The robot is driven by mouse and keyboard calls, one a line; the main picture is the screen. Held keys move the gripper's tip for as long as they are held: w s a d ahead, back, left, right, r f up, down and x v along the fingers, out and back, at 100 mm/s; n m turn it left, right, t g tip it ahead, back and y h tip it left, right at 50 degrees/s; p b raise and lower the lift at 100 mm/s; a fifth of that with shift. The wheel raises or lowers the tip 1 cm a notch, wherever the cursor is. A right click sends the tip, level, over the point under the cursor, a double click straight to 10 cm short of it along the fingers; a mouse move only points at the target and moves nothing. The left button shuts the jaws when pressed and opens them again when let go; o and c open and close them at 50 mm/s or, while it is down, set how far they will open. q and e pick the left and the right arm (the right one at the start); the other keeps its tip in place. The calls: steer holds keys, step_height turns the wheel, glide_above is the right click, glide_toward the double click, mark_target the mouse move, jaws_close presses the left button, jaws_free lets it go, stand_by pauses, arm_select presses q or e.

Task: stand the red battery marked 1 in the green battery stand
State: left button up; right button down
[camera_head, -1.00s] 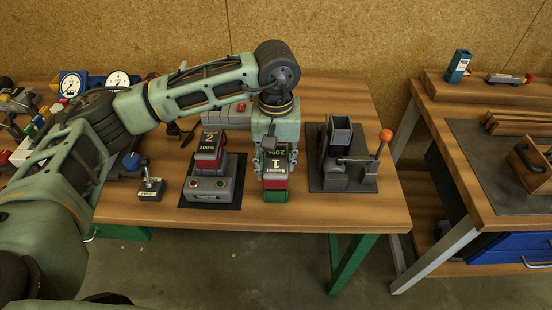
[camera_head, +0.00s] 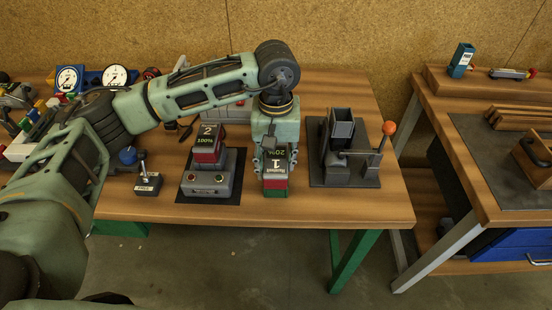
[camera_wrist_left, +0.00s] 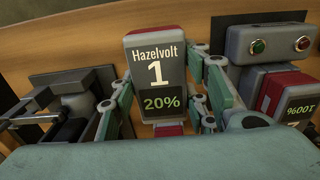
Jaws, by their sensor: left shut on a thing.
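The red and grey battery marked 1 (camera_head: 273,170) is between the fingers of my left gripper (camera_head: 275,160), which is shut on it. Its label reads upside down in the head view. In the left wrist view its label (camera_wrist_left: 160,75) reads Hazelvolt, 1 and 20%, with a finger on each side. A small green piece, apparently the green stand (camera_head: 275,194), shows just below the battery's red end. Most of it is hidden, and I cannot tell whether the battery is seated in it. My right gripper is not in view.
Left of the gripper, a red battery marked 2 (camera_head: 207,145) stands in a grey charger (camera_head: 208,182). To the right is a dark fixture (camera_head: 340,140) with an orange-knobbed lever (camera_head: 388,129). A small switch block (camera_head: 148,186) stands farther left. The table's front strip (camera_head: 320,210) is clear.

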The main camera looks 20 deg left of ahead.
arm_select(q)
steer(key=shift+f+b, duration=1.2)
steer(key=shift+f, duration=0.1)
steer(key=o, duration=1.5)
step_height(320, 180, up, 12)
steer(key=shift+r, duration=0.1)
